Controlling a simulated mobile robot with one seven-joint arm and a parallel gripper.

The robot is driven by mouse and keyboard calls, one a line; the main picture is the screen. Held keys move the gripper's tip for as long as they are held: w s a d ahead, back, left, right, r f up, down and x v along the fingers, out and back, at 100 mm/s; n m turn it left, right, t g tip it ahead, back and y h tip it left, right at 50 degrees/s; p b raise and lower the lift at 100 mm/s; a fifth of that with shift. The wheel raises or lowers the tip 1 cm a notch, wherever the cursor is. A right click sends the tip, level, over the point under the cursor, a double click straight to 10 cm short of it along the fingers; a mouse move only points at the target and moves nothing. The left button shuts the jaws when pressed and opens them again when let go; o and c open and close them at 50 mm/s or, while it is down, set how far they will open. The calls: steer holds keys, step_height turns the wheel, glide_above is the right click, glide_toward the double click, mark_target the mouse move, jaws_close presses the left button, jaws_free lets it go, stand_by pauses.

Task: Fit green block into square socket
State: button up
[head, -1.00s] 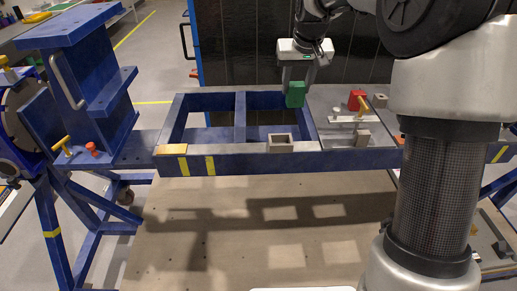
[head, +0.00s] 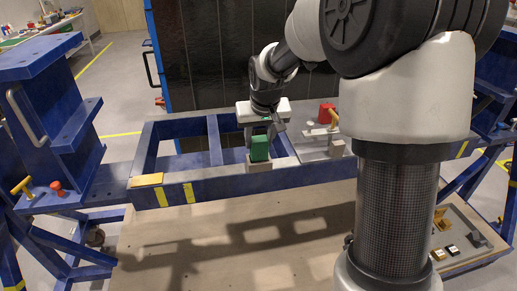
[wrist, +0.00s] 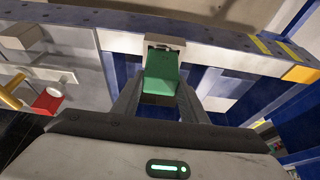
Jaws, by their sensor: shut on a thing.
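My gripper (head: 261,138) is shut on the green block (head: 260,149). In the wrist view, the block (wrist: 162,74) sits between my two fingers. The square socket (head: 262,167) is a beige-grey box on the front beam of the blue frame. The block looks upright, with its lower end at the socket's top in the head view. In the wrist view, the socket (wrist: 142,42) shows just beyond the block, with part of its dark opening visible. The block hides the rest, and I cannot tell whether its end is inside.
A yellow pad (head: 146,180) is on the beam at left. The frame's bays left of the socket are open.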

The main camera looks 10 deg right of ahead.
mark_target(259, 148)
steer(key=shift+f, duration=1.4)
steer(key=shift+f, duration=0.2)
steer(key=o, duration=1.3)
